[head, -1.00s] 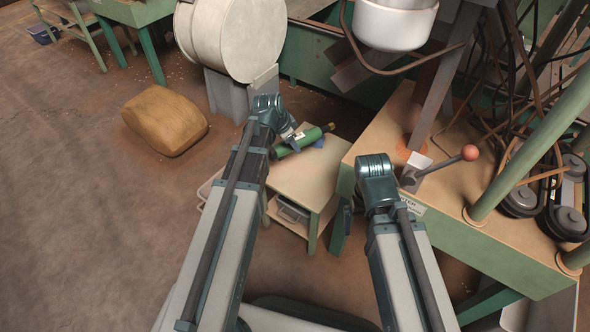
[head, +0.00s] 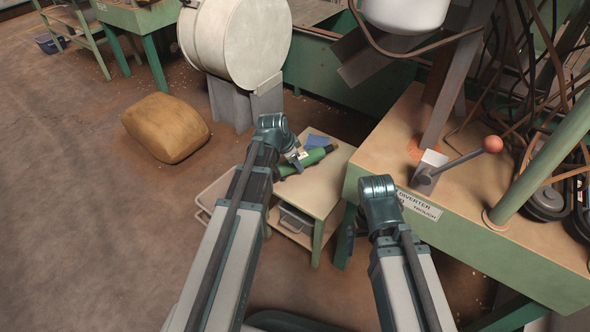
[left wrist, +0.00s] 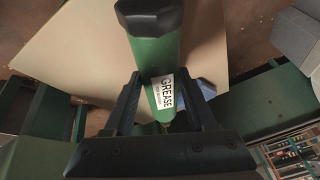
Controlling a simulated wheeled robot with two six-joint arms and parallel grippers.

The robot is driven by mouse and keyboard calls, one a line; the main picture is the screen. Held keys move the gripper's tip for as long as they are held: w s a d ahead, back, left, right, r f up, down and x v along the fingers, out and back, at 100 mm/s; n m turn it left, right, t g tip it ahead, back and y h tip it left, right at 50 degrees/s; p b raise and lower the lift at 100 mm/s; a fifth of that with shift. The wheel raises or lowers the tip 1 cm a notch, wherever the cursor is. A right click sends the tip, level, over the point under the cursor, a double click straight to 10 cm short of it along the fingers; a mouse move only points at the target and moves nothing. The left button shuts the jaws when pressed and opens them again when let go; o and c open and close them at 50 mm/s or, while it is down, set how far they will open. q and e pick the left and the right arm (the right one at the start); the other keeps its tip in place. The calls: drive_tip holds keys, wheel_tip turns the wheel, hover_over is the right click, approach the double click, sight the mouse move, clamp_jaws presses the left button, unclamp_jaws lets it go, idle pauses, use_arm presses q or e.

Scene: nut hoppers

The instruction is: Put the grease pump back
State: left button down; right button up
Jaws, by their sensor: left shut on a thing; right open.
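The grease pump (head: 314,160) is a green cylinder with a dark end, seen over the small wooden-topped table (head: 322,196). My left gripper (head: 298,163) is shut on it. In the left wrist view the pump (left wrist: 153,58) lies between the two fingers (left wrist: 162,105), with a black cap at the top and a white GREASE label facing the camera. I cannot tell whether the pump touches the tabletop. A blue patch (head: 315,141) lies on the tabletop just behind it.
The green bench (head: 470,240) at right carries a red-knobbed diverter lever (head: 462,163), a post and tangled hoses. A grey bin (head: 296,220) sits under the small table. A drum (head: 235,40) and a brown sack (head: 165,128) stand behind. Floor at left is clear.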

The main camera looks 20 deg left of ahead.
use_arm(q)
wheel_tip(320, 180, down, 2)
drive_tip(key=shift+f+b, duration=0.25)
drive_tip(key=shift+b, duration=0.55)
drive_tip(key=shift+r, duration=0.1)
use_arm(e)
wheel_tip(320, 180, down, 2)
drive_tip(key=shift+f, duration=0.15)
use_arm(q)
drive_tip(key=c, duration=0.7)
unclamp_jaws()
drive_tip(key=o, duration=0.5)
use_arm(e)
drive_tip(key=shift+f, duration=0.1)
use_arm(q)
drive_tip(key=p+v, duration=1.1)
drive_tip(key=v, duration=0.1)
use_arm(e)
wheel_tip(320, 180, up, 11)
